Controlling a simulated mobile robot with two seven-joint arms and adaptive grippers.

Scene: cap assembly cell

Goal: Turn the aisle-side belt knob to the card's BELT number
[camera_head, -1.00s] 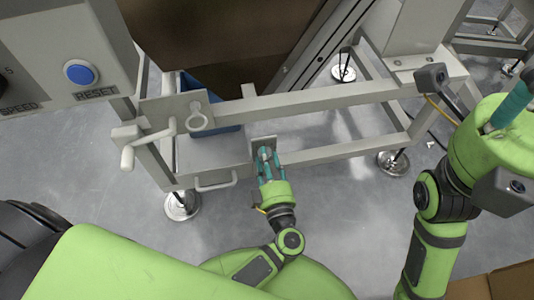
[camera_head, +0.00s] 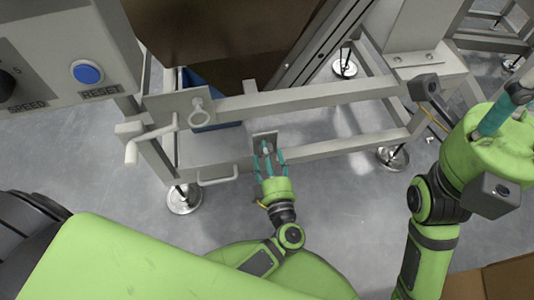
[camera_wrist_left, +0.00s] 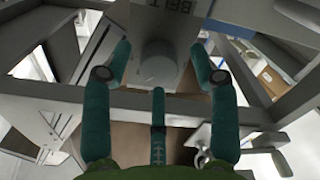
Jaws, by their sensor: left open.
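The belt knob (camera_wrist_left: 160,66) is a grey round knob on a plate under the lettering BELT in the left wrist view. In the head view its small plate (camera_head: 264,137) sits on the lower frame rail. My left gripper (camera_head: 270,152) is open, its teal fingers spread at the knob. In the left wrist view the left gripper (camera_wrist_left: 161,62) has one fingertip on each side of the knob, with gaps visible, and a third finger below. The knob's setting is not readable. My right gripper (camera_head: 503,108) is at the right edge, partly seen. No card shows.
A panel with a blue RESET button (camera_head: 87,72) and a black SPEED knob (camera_head: 8,84) stands upper left.

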